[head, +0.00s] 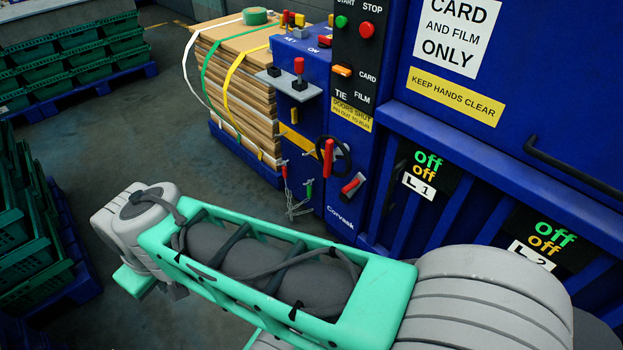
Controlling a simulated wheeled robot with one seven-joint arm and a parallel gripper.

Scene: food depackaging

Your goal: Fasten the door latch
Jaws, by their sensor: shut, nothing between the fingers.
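A blue baler, marked Corvask, fills the right side. A red-knobbed lever (299,72) stands on a grey bracket higher up. I cannot tell which of these is the door latch, or whether it is fastened. The blue door (540,90) at right has a black bar handle (572,166). My gripper is out of sight; my arm crosses the foreground.
A control panel (358,55) has green and red buttons. A strapped cardboard bale (240,85) stands on a blue pallet behind the panel. Green crates stand at the far left (75,52) and near left (30,230). The floor (120,130) between them is clear.

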